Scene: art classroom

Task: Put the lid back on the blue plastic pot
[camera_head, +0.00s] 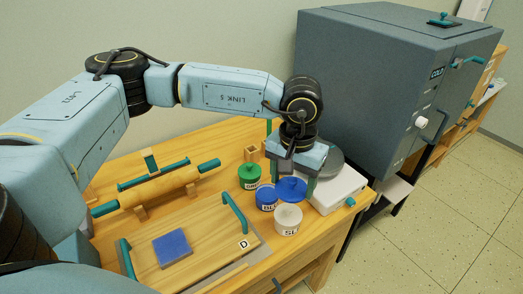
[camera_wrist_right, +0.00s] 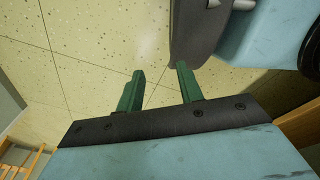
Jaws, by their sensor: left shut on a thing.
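The blue pot (camera_head: 266,201) with a white label stands on the wooden table in the head view, between the green pot and the pale pot. A round blue lid (camera_head: 292,191) with a raised top is just right of it. My left gripper (camera_head: 293,178) points down from above and is shut on this lid. The lid appears beside the pot's mouth, not on it; its exact height is hard to tell. My right gripper (camera_wrist_right: 160,88) shows only in the right wrist view, with its green fingers apart and empty above the floor.
A green pot (camera_head: 249,177) and a pale pot (camera_head: 288,219) stand close to the blue pot. A white scale (camera_head: 341,189) is at the right. A board (camera_head: 205,262) with a blue slab (camera_head: 172,247) and a rolling pin (camera_head: 160,187) lie left. A kiln (camera_head: 372,90) stands behind.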

